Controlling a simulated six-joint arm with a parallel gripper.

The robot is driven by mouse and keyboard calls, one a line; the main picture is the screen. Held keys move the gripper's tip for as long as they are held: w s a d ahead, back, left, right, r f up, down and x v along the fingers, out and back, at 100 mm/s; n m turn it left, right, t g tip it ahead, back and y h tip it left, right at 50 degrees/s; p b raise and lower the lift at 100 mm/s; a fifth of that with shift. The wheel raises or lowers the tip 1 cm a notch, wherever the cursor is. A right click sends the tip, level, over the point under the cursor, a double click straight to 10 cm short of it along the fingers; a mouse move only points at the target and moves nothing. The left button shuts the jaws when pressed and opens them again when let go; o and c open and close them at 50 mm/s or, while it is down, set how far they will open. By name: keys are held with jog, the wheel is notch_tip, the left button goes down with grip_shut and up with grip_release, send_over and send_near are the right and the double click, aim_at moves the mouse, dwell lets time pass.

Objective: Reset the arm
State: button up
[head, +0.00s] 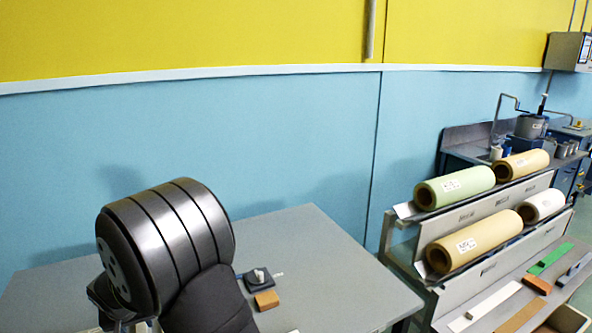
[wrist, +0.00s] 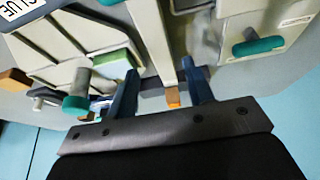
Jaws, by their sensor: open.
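My gripper (wrist: 160,69) shows in the wrist view, its two dark blue fingers spread apart. It is open, and nothing is visibly clamped between the fingers. A pale beige bar runs behind the gap, and a small orange block (wrist: 173,98) shows between the fingers, nearer the gripper's body. In the head view my dark arm link fills the lower left over the grey table (head: 330,262), and the gripper itself is not seen there.
On the table are a dark block with a white knob (head: 259,279) and a brown block (head: 266,300). At right, a rack holds a green roll (head: 455,187) and several others.

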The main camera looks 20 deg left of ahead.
jog(key=w+a, duration=0.6)
jog(key=shift+w+a, duration=0.3)
jog(key=shift+w, duration=0.05)
jog(key=v, duration=1.1)
jog(key=shift+s+d, duration=0.1)
jog(key=shift+o, duration=1.3)
jog(key=o, duration=0.9)
jog(key=w+d, duration=0.4)
jog(key=d, duration=0.4)
jog(key=shift+r, duration=0.2)
jog(key=w+d, duration=0.2)
jog(key=d, duration=0.6)
jog(key=x, duration=1)
jog(key=shift+w+f, duration=0.15)
jog(key=shift+w, duration=0.05)
